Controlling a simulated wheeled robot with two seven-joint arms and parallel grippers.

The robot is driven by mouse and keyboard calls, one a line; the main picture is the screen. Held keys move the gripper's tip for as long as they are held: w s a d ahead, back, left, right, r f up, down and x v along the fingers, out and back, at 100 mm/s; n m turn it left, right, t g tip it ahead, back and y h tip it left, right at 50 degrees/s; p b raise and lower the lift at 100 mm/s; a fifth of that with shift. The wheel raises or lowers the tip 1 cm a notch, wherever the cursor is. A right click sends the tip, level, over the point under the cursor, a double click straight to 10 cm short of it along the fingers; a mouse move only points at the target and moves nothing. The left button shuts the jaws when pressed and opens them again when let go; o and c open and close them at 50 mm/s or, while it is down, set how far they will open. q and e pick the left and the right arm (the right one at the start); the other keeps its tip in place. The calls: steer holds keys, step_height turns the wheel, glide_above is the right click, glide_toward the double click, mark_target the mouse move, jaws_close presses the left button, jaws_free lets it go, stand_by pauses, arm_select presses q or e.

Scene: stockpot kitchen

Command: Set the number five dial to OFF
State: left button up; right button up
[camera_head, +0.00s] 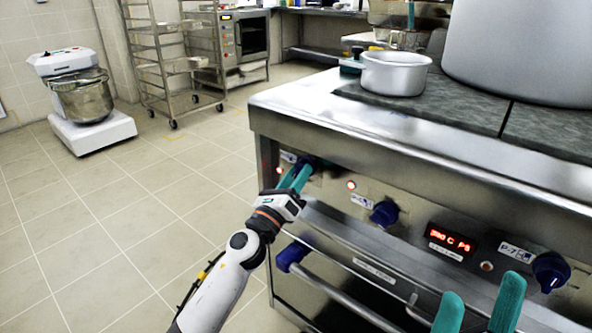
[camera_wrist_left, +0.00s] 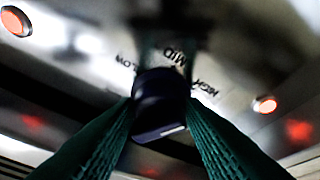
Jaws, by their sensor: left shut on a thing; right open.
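A dark blue dial (camera_head: 310,162) sits at the left end of the stove's front panel, mostly hidden by my left gripper (camera_head: 295,178). In the left wrist view, the same dial (camera_wrist_left: 158,108) lies between the green fingers of my left gripper (camera_wrist_left: 160,92), which is shut on it. Blurred LOW, MID and HIGH marks surround it. I cannot read a dial number. A second blue dial (camera_head: 384,213) and a third (camera_head: 550,270) are farther right on the panel, untouched. My right gripper (camera_head: 478,308) is open and empty at the lower right, in front of the panel.
A red digital display (camera_head: 450,243) is between the right two dials. An oven handle (camera_head: 340,297) runs below the panel. A small pot (camera_head: 395,73) and a large stockpot (camera_head: 520,50) stand on top. The tiled floor at left is clear up to a mixer (camera_head: 85,100).

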arm_select(q)
steer(key=shift+s+d+n+y+p, duration=0.1)
steer(key=shift+n+y+p, duration=0.7)
steer(key=shift+n, duration=0.65)
steer(key=shift+n+y+p, duration=0.6)
steer(key=shift+n+p, duration=0.35)
steer(key=shift+n, duration=0.5)
arm_select(e)
steer(key=w+a+f+g+h, duration=0.1)
steer(key=w+f+g+h, duration=0.2)
steer(key=w+f+g, duration=0.6)
steer(key=shift+w+a+g, duration=0.25)
steer(key=shift+w+g, duration=0.85)
steer(key=shift+w, duration=0.25)
steer(key=shift+f, duration=0.1)
arm_select(q)
steer(key=o, duration=1)
